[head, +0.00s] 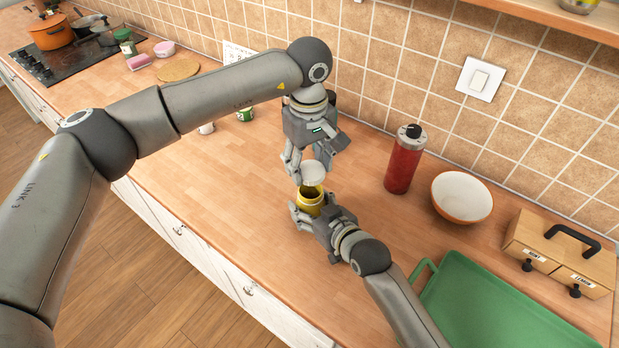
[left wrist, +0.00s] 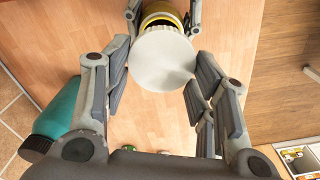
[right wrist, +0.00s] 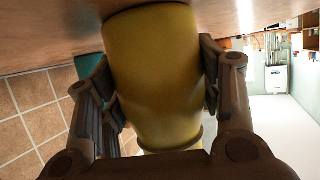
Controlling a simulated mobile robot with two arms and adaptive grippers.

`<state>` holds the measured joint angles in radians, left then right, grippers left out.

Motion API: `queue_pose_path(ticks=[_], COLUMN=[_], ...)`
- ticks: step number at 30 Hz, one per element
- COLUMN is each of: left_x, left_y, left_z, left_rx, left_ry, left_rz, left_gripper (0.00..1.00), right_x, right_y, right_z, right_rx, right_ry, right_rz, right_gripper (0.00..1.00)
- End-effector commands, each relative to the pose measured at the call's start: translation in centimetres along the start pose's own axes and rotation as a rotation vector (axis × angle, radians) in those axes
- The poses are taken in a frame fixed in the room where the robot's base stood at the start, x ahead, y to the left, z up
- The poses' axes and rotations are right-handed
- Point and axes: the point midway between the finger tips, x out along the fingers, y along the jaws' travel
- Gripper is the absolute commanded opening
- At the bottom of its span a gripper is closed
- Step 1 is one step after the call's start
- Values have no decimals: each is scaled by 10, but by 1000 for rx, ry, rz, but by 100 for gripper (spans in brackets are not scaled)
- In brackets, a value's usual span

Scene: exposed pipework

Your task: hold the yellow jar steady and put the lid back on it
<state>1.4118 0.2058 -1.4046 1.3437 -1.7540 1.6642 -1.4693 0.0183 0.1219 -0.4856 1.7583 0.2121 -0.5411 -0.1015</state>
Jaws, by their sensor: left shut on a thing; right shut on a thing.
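The yellow jar (head: 311,208) stands on the wooden counter with its dark open mouth facing up. My right gripper (head: 308,213) is shut on it from the front; in the right wrist view the jar (right wrist: 155,75) fills the space between the fingers. The white round lid (head: 314,172) is held by my left gripper (head: 312,174), just above the jar's mouth. In the left wrist view the lid (left wrist: 163,60) is between the fingers, and the jar's rim (left wrist: 160,20) shows beyond it. The lid looks apart from the jar and slightly off its centre.
A red bottle (head: 404,160), a white-and-orange bowl (head: 461,198), a wooden box with a black handle (head: 560,250) and a green tray (head: 490,305) stand to the right. A teal container (left wrist: 60,112) is near my left gripper. The counter left of the jar is clear.

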Motion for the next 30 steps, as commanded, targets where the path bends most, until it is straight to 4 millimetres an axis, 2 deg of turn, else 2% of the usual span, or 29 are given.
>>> queue_pose_path(ticks=[3,6,22,30], left_x=[20,30,31,45], left_y=[-1,-1,0,0], left_z=[0,0,0,1], left_rx=[-1,0,0,0], left_ry=[-2,-1,0,0], left_rz=[-2,-2,0,-1], left_gripper=[40,40,40,40], right_x=[0,0,0,0], right_y=[0,0,0,0], right_z=[0,0,0,0], right_rx=[0,0,0,0], right_ry=[0,0,0,0], right_rz=[0,0,0,0], right_gripper=[17,17,17,17])
